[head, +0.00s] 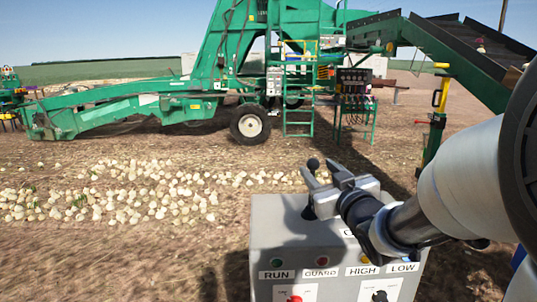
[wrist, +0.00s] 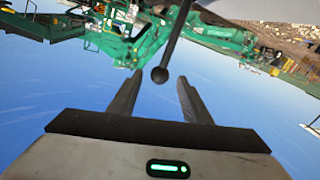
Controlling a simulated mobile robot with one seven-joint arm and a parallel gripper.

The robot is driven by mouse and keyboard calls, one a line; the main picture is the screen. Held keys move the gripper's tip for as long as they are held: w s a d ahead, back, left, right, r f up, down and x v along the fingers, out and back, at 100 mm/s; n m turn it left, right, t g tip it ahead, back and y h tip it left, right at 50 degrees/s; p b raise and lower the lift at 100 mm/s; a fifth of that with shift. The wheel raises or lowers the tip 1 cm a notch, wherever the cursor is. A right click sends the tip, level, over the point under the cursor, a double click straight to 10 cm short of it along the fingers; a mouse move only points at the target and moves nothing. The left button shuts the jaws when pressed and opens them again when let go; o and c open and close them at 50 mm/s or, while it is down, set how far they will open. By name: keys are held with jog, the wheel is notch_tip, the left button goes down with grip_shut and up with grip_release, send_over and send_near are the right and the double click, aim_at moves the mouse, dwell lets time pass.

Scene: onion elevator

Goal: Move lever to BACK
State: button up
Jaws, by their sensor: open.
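The lever is a thin dark rod with a black ball knob (head: 313,163), standing on top of the grey control box (head: 275,235). In the wrist view the rod comes down from the top edge and its knob (wrist: 160,74) shows between my fingertips. My gripper (head: 317,169) is open, with one finger on each side of the knob. In the wrist view the gripper (wrist: 159,78) shows a gap on both sides of the knob, and no contact is visible. My fingers hide part of the rod in the head view.
A green elevator machine (head: 240,60) and a conveyor (head: 450,50) stand behind. Pale onions (head: 140,190) lie on the soil at left. The air left of the box is clear.

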jog(key=w+a+p, duration=0.1)
jog(key=w, duration=0.7)
jog(key=shift+a, duration=0.3)
jog(key=shift+w+r, duration=0.1)
grip_shut()
